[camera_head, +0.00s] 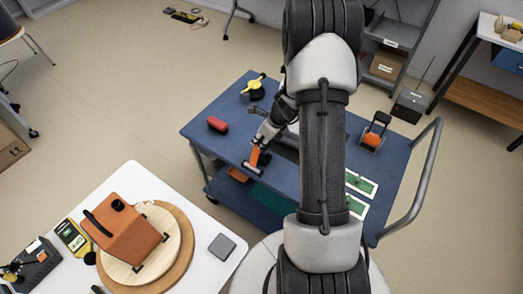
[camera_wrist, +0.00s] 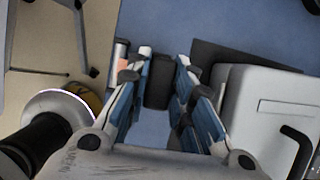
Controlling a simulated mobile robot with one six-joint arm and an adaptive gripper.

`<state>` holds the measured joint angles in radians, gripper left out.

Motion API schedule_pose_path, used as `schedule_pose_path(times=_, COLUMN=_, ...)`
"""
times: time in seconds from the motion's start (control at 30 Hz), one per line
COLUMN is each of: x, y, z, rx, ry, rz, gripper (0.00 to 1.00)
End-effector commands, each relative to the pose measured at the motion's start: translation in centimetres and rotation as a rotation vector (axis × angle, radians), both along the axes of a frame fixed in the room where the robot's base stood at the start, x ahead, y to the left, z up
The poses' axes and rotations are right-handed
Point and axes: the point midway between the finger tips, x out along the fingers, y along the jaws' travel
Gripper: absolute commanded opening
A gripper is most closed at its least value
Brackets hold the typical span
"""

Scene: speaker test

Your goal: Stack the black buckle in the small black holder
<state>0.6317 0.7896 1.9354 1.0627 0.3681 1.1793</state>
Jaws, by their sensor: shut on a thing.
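My gripper (camera_head: 262,138) is low over the blue cart top (camera_head: 222,149), beside an upright orange piece. In the wrist view my gripper (camera_wrist: 164,62) has its blue-padded fingers on both sides of a small dark block (camera_wrist: 158,90), and it is shut on it. The block looks like the black buckle, but its shape is partly hidden by the fingers. Below it is blue surface; I cannot tell whether it touches. I cannot make out the small black holder for certain in either view. My arm covers the middle of the cart in the head view.
A red item (camera_head: 217,124), a yellow-black item (camera_head: 256,90), an orange device (camera_head: 372,139) and green boards (camera_head: 361,184) are on the cart. A pale case (camera_wrist: 262,110) is close right of my fingers. The white table (camera_head: 130,180) bears an orange box (camera_head: 128,228).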

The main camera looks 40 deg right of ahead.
Motion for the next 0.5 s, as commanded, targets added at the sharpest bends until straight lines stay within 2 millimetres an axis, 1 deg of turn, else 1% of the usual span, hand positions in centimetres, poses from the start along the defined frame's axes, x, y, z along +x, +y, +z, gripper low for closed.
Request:
schedule_pose_path(times=0.07, x=0.0, y=0.0, z=-0.7, rx=0.000, ry=0.000, rz=-0.001, gripper=0.00)
schedule_pose_path(times=0.23, x=0.0, y=0.0, z=-3.5, rx=0.002, ry=0.001, rz=0.000, gripper=0.00)
schedule_pose_path(times=0.3, x=0.0, y=0.0, z=-4.2, rx=0.001, ry=0.000, rz=-0.001, gripper=0.00)
schedule_pose_path(times=0.5, x=0.0, y=0.0, z=-4.1, rx=-0.001, ry=-0.001, rz=0.000, gripper=0.00)
